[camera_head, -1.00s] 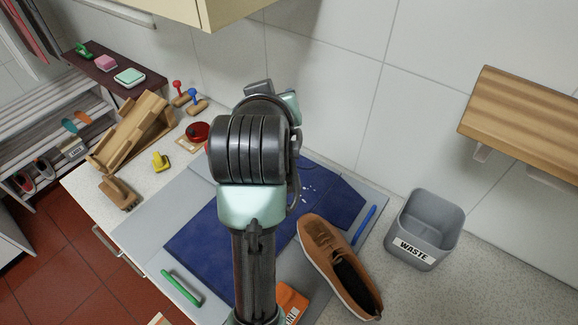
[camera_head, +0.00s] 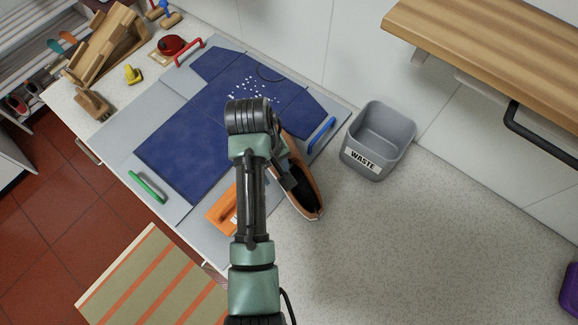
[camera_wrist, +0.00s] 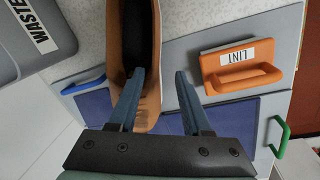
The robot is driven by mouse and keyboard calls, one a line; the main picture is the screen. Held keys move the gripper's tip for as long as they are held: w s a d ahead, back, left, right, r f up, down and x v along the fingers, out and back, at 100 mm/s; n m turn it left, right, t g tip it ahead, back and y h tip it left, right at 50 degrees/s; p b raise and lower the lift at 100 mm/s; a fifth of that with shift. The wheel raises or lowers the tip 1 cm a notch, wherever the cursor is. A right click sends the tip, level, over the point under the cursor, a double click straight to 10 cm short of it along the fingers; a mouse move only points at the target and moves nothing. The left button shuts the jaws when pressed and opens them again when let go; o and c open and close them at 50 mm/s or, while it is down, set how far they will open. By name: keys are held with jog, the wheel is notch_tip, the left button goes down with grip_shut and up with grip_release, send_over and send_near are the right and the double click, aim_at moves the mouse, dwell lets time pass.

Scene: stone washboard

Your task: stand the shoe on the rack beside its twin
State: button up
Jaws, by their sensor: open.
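The brown shoe (camera_head: 305,195) lies sole down beside the blue mat, its dark opening facing up. My gripper (camera_head: 287,181) is over it and partly hides it in the head view. In the wrist view the shoe (camera_wrist: 114,42) runs up the picture, and my gripper (camera_wrist: 158,80) is open. Its left finger overlaps the shoe opening and its right finger is just right of the shoe; contact cannot be told. The rack (camera_head: 28,45) is at the far left, with small shoes (camera_head: 16,104) low on it. No brown twin is recognisable.
A blue handle (camera_head: 322,133) and the grey WASTE bin (camera_head: 392,128) are to the right. A wooden shelf (camera_head: 490,55) overhangs at upper right.

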jog(key=shift+w+d+f+p, duration=0.1)
jog(key=shift+d+f+p, duration=0.15)
jog(key=shift+f, duration=0.6)
jog(key=shift+w+d+f+p, duration=0.1)
jog(key=shift+w+f+p, duration=0.1)
jog(key=shift+f, duration=0.65)
jog(key=shift+w+d+f+p, duration=0.1)
jog(key=shift+d+f+p, duration=0.15)
jog(key=shift+f, duration=0.6)
jog(key=shift+c, duration=0.3)
grip_shut()
